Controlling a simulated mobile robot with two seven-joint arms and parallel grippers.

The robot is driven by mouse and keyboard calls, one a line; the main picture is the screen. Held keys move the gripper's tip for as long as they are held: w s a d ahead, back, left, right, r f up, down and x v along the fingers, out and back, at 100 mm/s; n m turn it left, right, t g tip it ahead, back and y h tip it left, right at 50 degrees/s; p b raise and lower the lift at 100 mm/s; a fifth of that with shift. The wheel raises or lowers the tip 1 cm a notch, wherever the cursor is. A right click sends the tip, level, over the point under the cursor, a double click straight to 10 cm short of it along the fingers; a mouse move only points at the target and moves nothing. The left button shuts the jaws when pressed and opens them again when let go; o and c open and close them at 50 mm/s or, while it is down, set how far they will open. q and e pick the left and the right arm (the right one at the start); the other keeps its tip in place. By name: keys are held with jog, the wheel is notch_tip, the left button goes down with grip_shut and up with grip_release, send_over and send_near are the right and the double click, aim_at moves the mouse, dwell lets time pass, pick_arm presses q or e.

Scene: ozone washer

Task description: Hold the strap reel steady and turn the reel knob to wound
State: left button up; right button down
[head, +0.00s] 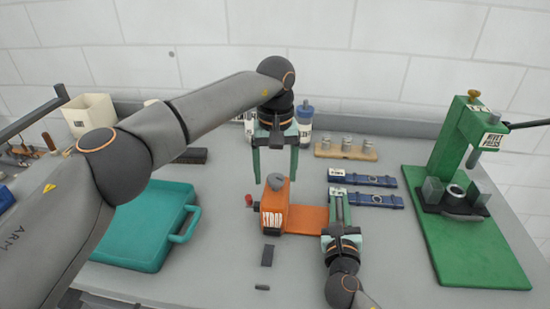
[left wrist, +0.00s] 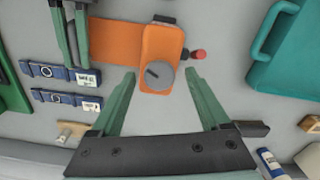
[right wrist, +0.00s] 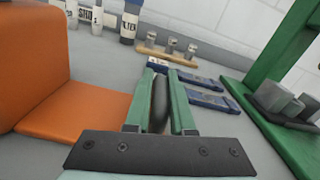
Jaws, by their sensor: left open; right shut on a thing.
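The orange strap reel (head: 273,212), labelled STRAP, stands mid-table with a flat orange base (head: 308,218) reaching right. Its round grey knob (head: 276,181) is on top; the left wrist view shows a dark pointer mark on the knob (left wrist: 159,75). My left gripper (head: 275,178) is open and points down over the reel, one finger on each side of the knob; I cannot tell any contact. My right gripper (head: 339,195) is at the right end of the base, shut on a dark grey piece (right wrist: 158,105) mostly hidden between its fingers.
A red knob (head: 249,200) sticks out at the reel's left. Two blue straps (head: 375,200) lie right, with a wooden stand (head: 346,152) behind. A green rivet press (head: 470,230) stands far right, a teal case (head: 145,225) left. Small dark pieces (head: 267,255) lie in front.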

aim_at(275, 178)
pick_arm(q)
notch_tip(275, 178, up, 12)
pick_arm(e)
jog(key=shift+f, duration=0.1)
dwell(0.4)
pick_arm(q)
jog(key=shift+f, duration=0.1)
pick_arm(e)
jog(key=c, duration=0.7)
grip_release()
